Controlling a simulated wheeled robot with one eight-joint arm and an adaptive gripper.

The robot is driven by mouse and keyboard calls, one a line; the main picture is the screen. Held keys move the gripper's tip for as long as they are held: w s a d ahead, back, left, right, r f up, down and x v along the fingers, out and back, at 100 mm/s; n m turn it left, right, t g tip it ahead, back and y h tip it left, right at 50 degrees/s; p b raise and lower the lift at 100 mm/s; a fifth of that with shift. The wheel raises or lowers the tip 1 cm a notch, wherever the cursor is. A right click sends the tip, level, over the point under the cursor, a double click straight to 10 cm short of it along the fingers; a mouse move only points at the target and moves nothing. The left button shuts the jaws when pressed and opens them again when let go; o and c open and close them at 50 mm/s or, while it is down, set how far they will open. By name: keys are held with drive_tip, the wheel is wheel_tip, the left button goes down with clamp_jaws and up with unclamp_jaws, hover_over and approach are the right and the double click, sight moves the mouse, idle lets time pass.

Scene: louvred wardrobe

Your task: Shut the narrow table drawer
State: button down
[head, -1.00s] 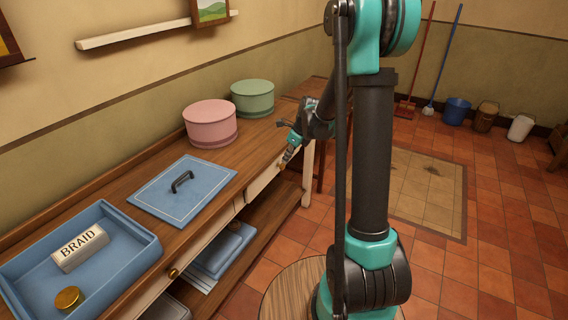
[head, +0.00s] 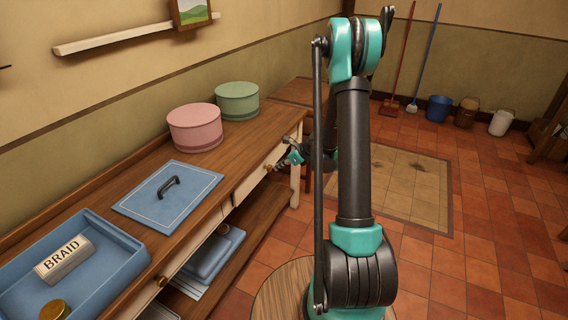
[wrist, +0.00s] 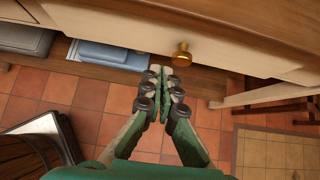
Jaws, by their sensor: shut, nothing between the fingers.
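The wooden table (head: 105,185) runs along the left wall. The cream front of the narrow drawer (head: 250,184) is at its far end and carries a brass knob (head: 268,168). In the wrist view the drawer front (wrist: 130,35) spans the top, with the knob (wrist: 182,55) just beyond my fingertips. I see no clear gap around the drawer front, but its edges are partly hidden. My gripper (head: 284,164) is beside the front near the knob. In the wrist view my gripper (wrist: 164,78) is shut and empty, just below and left of the knob.
A blue tray (head: 120,240), blue lid (head: 140,198), pink round box (head: 195,127) and green round box (head: 238,101) are on the tabletop. Folded blue things (head: 215,255) lie on the lower shelf. The tiled floor (head: 465,215) on the right is open.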

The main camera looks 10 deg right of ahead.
sight(261, 164)
drive_tip(key=w+a, duration=0.1)
drive_tip(key=w+a+f, duration=0.1)
drive_tip(key=a+f, duration=0.1)
drive_tip(key=a, duration=0.1)
drive_tip(key=shift+w+f, duration=0.25)
drive_tip(key=shift+w, duration=0.15)
drive_tip(key=shift+w+a, duration=0.45)
drive_tip(key=shift+a, duration=0.2)
drive_tip(key=shift+w+a+r, duration=0.1)
drive_tip(key=shift+w+a, duration=0.7)
drive_tip(key=shift+a, duration=0.25)
